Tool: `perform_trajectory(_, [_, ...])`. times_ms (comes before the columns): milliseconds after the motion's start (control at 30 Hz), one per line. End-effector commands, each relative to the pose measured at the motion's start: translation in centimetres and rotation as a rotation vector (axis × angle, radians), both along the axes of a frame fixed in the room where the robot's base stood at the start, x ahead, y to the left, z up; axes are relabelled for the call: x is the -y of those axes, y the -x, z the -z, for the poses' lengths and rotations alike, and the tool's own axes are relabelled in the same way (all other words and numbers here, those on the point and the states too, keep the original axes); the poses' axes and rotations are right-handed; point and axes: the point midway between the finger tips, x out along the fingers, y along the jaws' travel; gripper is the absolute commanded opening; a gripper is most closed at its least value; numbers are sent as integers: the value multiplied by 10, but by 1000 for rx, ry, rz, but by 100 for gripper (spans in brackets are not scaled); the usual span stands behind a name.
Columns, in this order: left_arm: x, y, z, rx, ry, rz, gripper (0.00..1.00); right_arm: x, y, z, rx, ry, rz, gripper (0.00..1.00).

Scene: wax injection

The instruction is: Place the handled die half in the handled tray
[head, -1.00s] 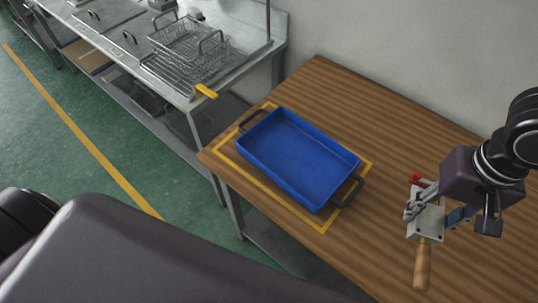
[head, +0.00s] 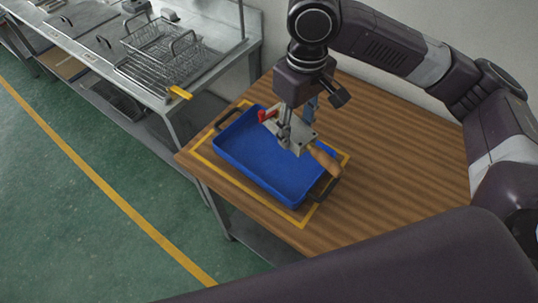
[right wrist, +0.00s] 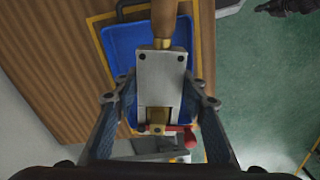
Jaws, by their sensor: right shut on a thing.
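The handled die half (head: 301,134) is a grey metal block with a wooden handle and a red part. My right gripper (head: 284,125) is shut on it and holds it over the blue handled tray (head: 234,165). In the head view the wooden handle points to the lower right, over the tray's right side. In the right wrist view the die half (right wrist: 159,80) sits between the two fingers, with the blue tray (right wrist: 120,45) beyond it. I cannot tell the exact height above the tray floor. My left gripper is not in view.
The tray stands inside a yellow outline (head: 201,157) on a wooden table (head: 400,150). The table right of the tray is clear. A metal counter with wire baskets (head: 160,45) stands at the left. A wall is behind the table.

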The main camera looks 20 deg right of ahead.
Motion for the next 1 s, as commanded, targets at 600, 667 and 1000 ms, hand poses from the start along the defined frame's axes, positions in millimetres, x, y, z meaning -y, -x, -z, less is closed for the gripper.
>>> perform_trajectory(600, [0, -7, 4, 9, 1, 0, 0, -41, -88, -27, -9, 15, -817, 0])
perform_trajectory(667, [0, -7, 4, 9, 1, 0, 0, -43, -91, -28, -13, 14, -865, 0])
perform_trajectory(1000, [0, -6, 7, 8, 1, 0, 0, -47, -96, -3, -26, 10, -964, 0])
